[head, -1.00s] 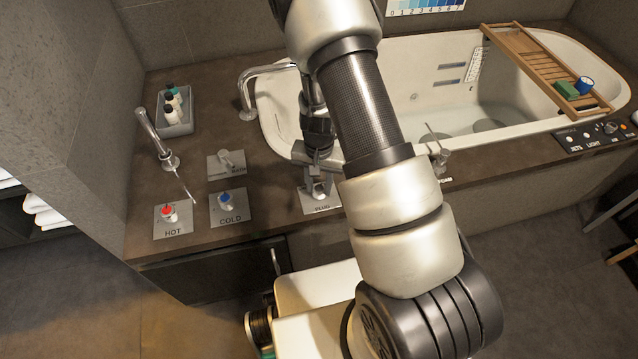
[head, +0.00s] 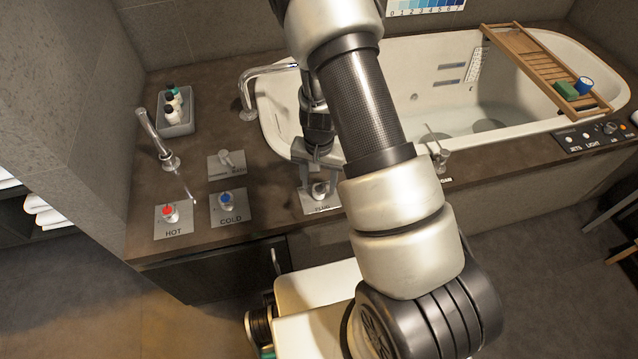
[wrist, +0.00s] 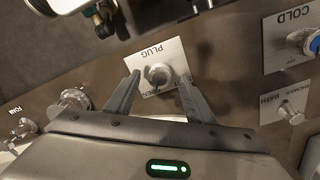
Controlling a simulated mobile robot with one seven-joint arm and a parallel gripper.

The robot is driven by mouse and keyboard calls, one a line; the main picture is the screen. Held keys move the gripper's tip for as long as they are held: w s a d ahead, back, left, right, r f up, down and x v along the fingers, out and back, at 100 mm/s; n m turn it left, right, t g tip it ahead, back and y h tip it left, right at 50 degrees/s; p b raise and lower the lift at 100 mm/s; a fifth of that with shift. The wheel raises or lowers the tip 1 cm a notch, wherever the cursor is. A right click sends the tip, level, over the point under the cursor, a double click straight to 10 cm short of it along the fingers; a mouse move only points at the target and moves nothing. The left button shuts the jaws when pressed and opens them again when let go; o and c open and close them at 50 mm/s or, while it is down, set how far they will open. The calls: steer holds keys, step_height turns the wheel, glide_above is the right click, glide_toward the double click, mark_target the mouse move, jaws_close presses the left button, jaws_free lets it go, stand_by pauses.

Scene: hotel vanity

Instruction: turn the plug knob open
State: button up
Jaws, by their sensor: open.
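The plug knob (head: 319,191) is a small metal knob on a light plate marked PLUG, on the brown deck at the tub's front edge. In the wrist view the knob (wrist: 158,75) shows between and just beyond the fingertips, with the plate (wrist: 150,52) lettering upside down. My gripper (head: 318,182) is above the plate, its jaws pointing down. In the wrist view my gripper (wrist: 158,80) is open, one finger on each side of the knob, with visible gaps. My arm hides part of the plate's right side in the head view.
The HOT knob (head: 170,212), COLD knob (head: 226,199) and a diverter knob (head: 226,159) are to the left. Another metal fitting (wrist: 76,98) is left of the fingers in the wrist view. The white tub (head: 420,115) lies behind, with a wooden tray (head: 530,58) across it.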

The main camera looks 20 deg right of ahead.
step_height(320, 180, up, 16)
steer(key=p, duration=0.4)
steer(key=shift+r, duration=0.1)
step_height(320, 180, up, 8)
steer(key=n+t, duration=0.1)
glide_above(319, 189)
steer(key=a, duration=0.1)
steer(key=s+r+n+t+y, duration=0.1)
steer(key=s+r, duration=0.2)
steer(key=r, duration=0.3)
steer(key=s+r+n+t, duration=0.1)
steer(key=s+r, duration=0.2)
steer(key=r, duration=0.2)
steer(key=s+d+r+n+t+h, duration=0.1)
steer(key=s+r+n+t, duration=0.2)
steer(key=s+r, duration=0.75)
step_height(319, 189, up, 16)
steer(key=s+p, duration=0.1)
steer(key=p, duration=1.6)
steer(key=shift+s, duration=0.15)
steer(key=shift+f, duration=0.1)
